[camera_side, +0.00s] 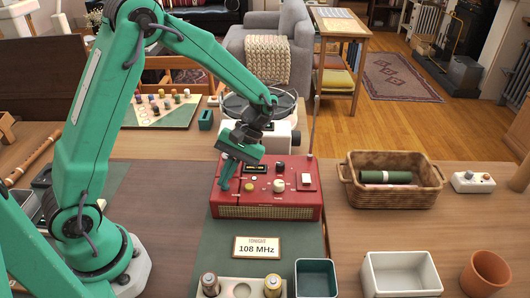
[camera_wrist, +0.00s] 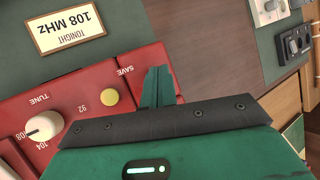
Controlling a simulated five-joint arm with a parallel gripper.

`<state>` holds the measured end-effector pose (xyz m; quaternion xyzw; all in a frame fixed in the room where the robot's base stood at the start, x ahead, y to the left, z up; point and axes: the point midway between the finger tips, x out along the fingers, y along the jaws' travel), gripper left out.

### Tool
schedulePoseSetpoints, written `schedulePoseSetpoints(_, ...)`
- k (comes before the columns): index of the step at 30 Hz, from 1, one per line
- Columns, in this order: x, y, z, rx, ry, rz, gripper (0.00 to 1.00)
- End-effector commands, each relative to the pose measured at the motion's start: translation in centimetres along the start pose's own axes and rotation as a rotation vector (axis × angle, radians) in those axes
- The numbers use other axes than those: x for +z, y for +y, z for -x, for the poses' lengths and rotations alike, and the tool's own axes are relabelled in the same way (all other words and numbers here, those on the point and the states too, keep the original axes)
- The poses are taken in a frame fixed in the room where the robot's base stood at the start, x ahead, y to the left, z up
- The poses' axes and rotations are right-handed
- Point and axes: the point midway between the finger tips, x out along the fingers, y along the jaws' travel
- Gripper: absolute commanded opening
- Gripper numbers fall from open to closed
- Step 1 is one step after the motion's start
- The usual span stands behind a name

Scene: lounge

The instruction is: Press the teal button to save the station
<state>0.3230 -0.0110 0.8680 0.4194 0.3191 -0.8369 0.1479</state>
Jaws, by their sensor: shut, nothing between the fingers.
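The red radio (camera_side: 265,211) stands on the green mat. It also fills the left of the wrist view (camera_wrist: 70,83). My gripper (camera_side: 224,187) is shut and empty, pointing down at the left end of the radio's top. In the wrist view its fingertips (camera_wrist: 158,72) are just right of the SAVE label. I cannot tell whether they touch the radio. A yellow button (camera_wrist: 110,97) is near SAVE and also shows in the side view (camera_side: 248,187). I see no teal button; my gripper hides part of the top. The white TUNE knob (camera_wrist: 45,126) is farther left.
A card reading 108 MHz (camera_side: 257,247) lies in front of the radio. A holder with jars (camera_side: 242,288), a green tray (camera_side: 316,278) and a white tray (camera_side: 401,273) are at the front. A wicker basket (camera_side: 391,193) is right. An antenna (camera_side: 314,125) rises at the radio's right rear.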

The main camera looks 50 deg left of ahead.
Motion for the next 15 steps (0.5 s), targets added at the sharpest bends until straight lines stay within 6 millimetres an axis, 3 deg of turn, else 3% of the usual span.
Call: schedulePoseSetpoints(15,0.7,-0.6,1.2,0.0,0.0,0.0,0.0)
